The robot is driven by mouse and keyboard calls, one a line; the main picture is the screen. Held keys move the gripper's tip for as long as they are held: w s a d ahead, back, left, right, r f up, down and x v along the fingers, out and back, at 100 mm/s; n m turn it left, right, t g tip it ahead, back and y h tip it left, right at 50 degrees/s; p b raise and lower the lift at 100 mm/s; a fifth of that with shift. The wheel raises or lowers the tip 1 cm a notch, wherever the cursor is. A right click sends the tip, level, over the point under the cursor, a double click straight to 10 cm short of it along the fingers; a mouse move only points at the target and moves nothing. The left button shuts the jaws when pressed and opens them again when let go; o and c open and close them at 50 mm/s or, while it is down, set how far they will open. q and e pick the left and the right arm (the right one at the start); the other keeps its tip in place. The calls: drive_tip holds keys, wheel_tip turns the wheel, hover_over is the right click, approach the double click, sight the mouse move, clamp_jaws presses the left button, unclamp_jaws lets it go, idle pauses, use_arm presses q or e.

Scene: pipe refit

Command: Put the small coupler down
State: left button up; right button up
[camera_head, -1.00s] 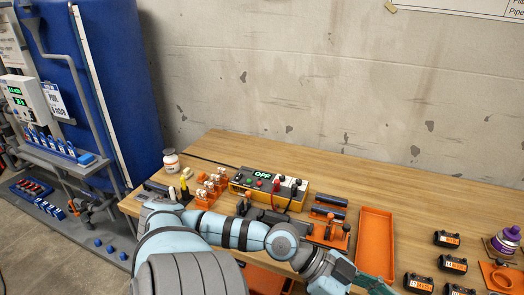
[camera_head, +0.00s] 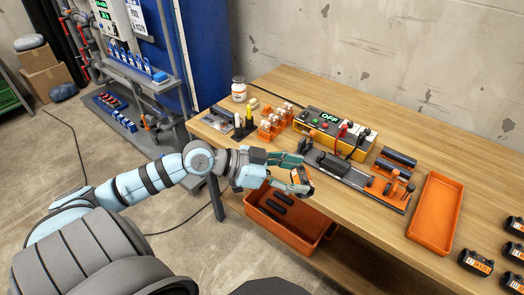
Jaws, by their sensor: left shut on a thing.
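My left gripper (camera_head: 301,170) reaches in from the left and is in front of the table's front edge, above the orange bin. It is shut on a small black and orange piece, which I take to be the small coupler (camera_head: 301,178). The fingers partly cover the piece, so its exact shape is hard to make out. My right gripper is not in view.
An orange bin (camera_head: 265,222) with several dark pieces stands below the table edge. On the wooden table (camera_head: 370,232) are a control box (camera_head: 333,122), a dark fixture (camera_head: 342,168) and an empty orange tray (camera_head: 436,212). The table's front middle is clear.

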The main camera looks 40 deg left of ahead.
use_arm(q)
drive_tip(key=w+a+n+t+y+b, duration=0.2)
drive_tip(key=w+a+n+y, duration=0.1)
drive_tip(key=w+a, duration=0.5)
drive_tip(key=shift+r+n+b, duration=0.3)
drive_tip(key=shift+r, duration=0.15)
drive_tip(key=w+a+r+n+y+b, duration=0.1)
drive_tip(key=w+a+y, duration=0.1)
drive_tip(key=a, duration=0.1)
drive_tip(key=w+a+r+n+t+y, duration=0.1)
drive_tip(key=a+r+n+y, duration=0.1)
drive_tip(key=a, duration=0.1)
drive_tip(key=w+a+r+n+y+b, duration=0.1)
drive_tip(key=w+a+n+y, duration=0.1)
drive_tip(key=a, duration=0.2)
drive_tip(key=shift+w+a+r+t+b, duration=0.1)
drive_tip(key=shift+w+r+t+b, duration=0.2)
drive_tip(key=shift+w+r+b, duration=0.05)
wheel_tip(320, 180, down, 20)
drive_tip(key=b, duration=0.6)
drive_tip(key=shift+a+r, duration=0.1)
drive_tip(key=shift+r, duration=0.15)
drive_tip(key=o, duration=1.2)
